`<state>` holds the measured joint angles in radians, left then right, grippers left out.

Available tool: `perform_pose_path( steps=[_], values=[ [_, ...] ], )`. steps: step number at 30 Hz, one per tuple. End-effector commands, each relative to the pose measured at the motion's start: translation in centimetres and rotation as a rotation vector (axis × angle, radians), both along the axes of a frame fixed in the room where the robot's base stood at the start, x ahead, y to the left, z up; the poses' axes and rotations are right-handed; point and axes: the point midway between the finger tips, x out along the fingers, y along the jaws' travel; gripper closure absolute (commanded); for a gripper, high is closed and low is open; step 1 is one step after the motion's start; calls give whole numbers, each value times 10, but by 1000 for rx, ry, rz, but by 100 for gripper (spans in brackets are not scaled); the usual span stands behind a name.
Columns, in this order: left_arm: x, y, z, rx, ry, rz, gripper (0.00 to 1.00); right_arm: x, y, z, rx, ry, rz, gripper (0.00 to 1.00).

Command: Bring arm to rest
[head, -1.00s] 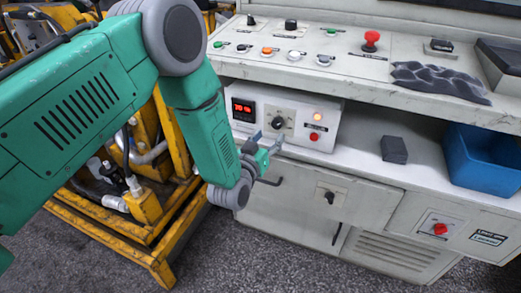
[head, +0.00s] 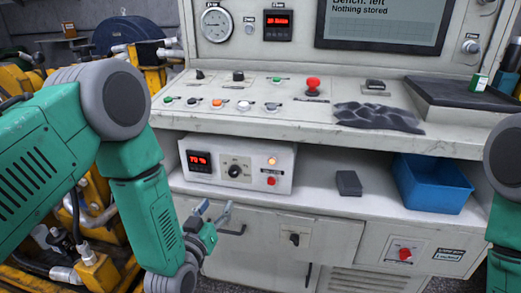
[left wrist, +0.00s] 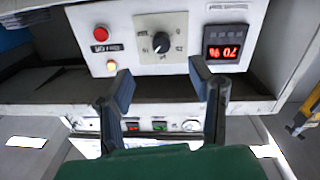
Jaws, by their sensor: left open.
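My left arm comes in from the left in the head view. Its gripper (head: 213,215) is open and empty, in front of the drawer fronts and below the control box (head: 238,166). In the left wrist view the two fingers (left wrist: 167,95) are spread apart with nothing between them. The control box there has a black knob (left wrist: 161,43), a red display (left wrist: 226,41) reading 70 %, a red button and a lit lamp. My right arm (head: 505,190) shows only at the right edge of the head view; its gripper is outside the picture.
The bench top carries several switches, a red mushroom button (head: 312,84) and a crumpled dark cloth (head: 378,117). A grey block (head: 348,183) and a blue bin (head: 432,185) sit on the lower shelf. A yellow frame (head: 105,275) stands at the left.

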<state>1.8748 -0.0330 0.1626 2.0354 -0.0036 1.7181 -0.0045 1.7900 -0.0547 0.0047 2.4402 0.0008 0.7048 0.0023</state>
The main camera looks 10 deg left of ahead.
Motion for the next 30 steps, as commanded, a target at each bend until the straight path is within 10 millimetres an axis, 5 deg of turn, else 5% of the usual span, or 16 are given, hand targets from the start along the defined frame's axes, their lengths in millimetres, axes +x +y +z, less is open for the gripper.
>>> perform_pose_path(
  steps=[5, 9, 15, 21, 25, 30],
  values=[
    [-34, 6, -54, 44, 242, -26, 52, 0, 0, 0, 0, 1, 0, 100],
    [-107, 21, -124, 106, 613, -55, 52, 0, 0, 0, 0, 1, 0, 100],
    [-237, 51, -181, 178, 1114, -74, 52, -1, 0, 0, 0, 1, 0, 100],
    [-324, 70, -189, 214, 1417, -75, 52, -1, 0, 0, 0, 1, 0, 100],
    [-345, 74, -187, 221, 1488, -75, 52, -1, 0, 0, 0, 1, 0, 100],
    [-347, 75, -187, 221, 1495, -75, 52, -1, 0, 0, 0, 1, 0, 100]
  ],
)
